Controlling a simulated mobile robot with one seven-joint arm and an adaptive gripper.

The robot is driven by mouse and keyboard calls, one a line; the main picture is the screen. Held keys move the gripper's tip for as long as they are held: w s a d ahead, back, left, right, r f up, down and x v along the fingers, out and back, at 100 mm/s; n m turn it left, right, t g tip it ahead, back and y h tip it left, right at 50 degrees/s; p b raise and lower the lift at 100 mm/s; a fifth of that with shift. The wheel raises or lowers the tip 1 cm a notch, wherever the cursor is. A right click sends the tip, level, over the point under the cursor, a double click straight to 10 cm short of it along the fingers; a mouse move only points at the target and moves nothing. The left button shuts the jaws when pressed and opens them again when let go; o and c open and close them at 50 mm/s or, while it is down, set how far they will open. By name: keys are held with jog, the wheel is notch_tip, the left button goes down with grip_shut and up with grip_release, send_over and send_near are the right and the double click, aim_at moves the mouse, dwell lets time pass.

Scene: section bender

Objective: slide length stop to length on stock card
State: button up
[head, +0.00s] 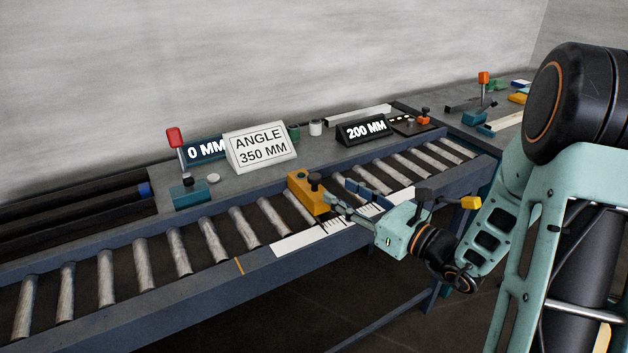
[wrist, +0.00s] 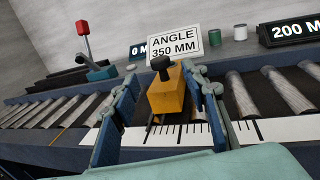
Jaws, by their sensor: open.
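The length stop is a yellow block with a black knob (head: 309,193), sitting at the scale on the roller conveyor. It also shows in the wrist view (wrist: 166,97). My gripper (head: 346,193) is open just to the right of the stop in the head view. In the wrist view the stop appears between its two blue fingers, with gaps on both sides. The white scale strip (head: 296,241) with black ticks runs along the conveyor's near rail. The white stock card (head: 261,147) reads "ANGLE 350 MM". A black display (head: 366,130) reads "200 MM".
Another display (head: 205,150), partly hidden by the card, reads "0 MM". A red-knobbed lever (head: 175,138) stands on a teal base at left. Green and white cylinders (head: 315,127) stand behind. Rollers (head: 178,250) left of the stop are clear. An orange line (head: 239,265) marks the near rail.

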aim_at(320, 180)
jog(key=x, duration=0.9)
jog(key=shift+w+a, duration=0.15)
jog(key=shift+c, duration=0.2)
grip_shut()
